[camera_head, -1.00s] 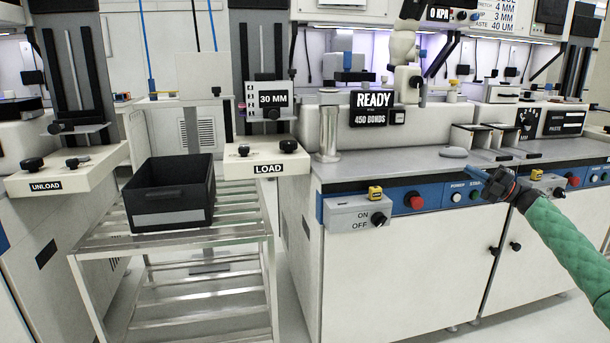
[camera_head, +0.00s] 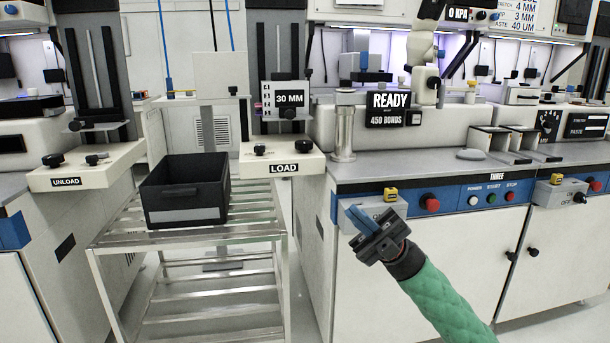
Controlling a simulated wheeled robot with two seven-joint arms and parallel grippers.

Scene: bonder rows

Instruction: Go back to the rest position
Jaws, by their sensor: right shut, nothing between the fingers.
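My right gripper (camera_head: 358,215) is at the end of the green-sleeved arm coming in from the lower right. It is shut with nothing between its fingers. It hangs in front of the left part of the machine's blue control panel and hides much of the grey switch box (camera_head: 372,206) there. I cannot tell whether it touches the box. My left gripper is out of view.
A black bin (camera_head: 187,207) stands on a slatted metal rack (camera_head: 255,221), left of the gripper. The LOAD (camera_head: 283,168) and UNLOAD (camera_head: 66,182) ledges flank it. The machine counter (camera_head: 420,167) has a metal cylinder (camera_head: 344,130) and a grey disc (camera_head: 471,155).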

